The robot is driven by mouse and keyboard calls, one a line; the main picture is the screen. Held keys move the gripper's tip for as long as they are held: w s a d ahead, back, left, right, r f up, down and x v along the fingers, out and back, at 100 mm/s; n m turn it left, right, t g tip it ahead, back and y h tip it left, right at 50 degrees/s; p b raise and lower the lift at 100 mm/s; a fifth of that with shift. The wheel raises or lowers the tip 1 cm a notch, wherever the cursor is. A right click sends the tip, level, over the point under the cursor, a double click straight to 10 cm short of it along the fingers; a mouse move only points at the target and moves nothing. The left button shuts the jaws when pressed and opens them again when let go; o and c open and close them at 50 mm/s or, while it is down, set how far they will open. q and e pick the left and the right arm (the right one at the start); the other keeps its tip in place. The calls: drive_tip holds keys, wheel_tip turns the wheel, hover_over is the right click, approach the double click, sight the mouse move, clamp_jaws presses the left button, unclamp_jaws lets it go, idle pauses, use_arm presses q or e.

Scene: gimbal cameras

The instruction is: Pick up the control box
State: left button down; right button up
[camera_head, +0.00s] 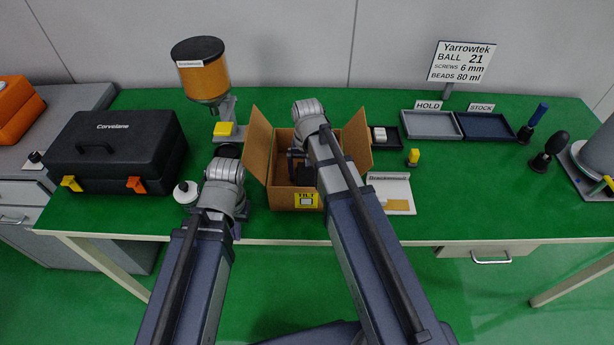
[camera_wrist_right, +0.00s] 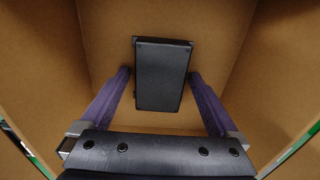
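The control box appears to be a black rectangular box (camera_wrist_right: 163,75) in the right wrist view, inside an open cardboard box (camera_wrist_right: 105,35). The cardboard box (camera_head: 283,197) stands mid-table in the head view, flaps spread. My right gripper (camera_wrist_right: 160,76) is open inside it, with one purple finger on each side of the black box; narrow gaps seem to show, and contact is unclear. In the head view my right gripper (camera_head: 298,166) is mostly hidden by the arm. My left arm's end (camera_head: 224,172) is left of the cardboard box; its fingers are hidden.
A black Corvelane case (camera_head: 115,150) and an orange hopper (camera_head: 203,77) stand to the left. The green table is clear at front right.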

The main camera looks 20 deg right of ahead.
sight(307, 174)
drive_tip(key=c, duration=1.4)
drive_tip(key=shift+o, duration=0.2)
drive_tip(key=shift+r, duration=0.15)
wheel_tip(307, 174, up, 10)
drive_tip(key=p, duration=1)
drive_tip(key=shift+r+p, duration=0.15)
drive_tip(key=shift+p, duration=0.15)
